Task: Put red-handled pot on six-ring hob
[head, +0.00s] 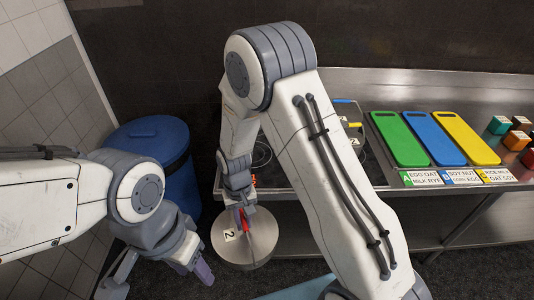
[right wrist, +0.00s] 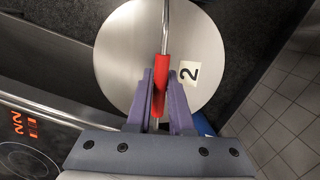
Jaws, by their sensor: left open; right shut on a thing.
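The steel pot (head: 262,240) has a flat round top, a white label reading 2, and a bar with a red handle (head: 242,222). My right gripper (head: 241,208) is shut on the red handle, and the pot hangs beyond the counter's front edge, over the floor. The right wrist view shows the fingers (right wrist: 160,100) around the red handle and the pot's round top (right wrist: 125,55). The black hob (head: 264,172) is set in the counter, largely hidden by my right arm; its corner shows red digits in the right wrist view (right wrist: 25,150). My left gripper (head: 160,280) is open and empty at lower left.
Green (head: 399,140), blue (head: 434,138) and yellow (head: 466,138) boards lie on the steel counter (head: 400,88) right of the hob, with labels in front. Several coloured blocks (head: 517,124) stand at far right. A blue bin (head: 150,135) stands left of the counter.

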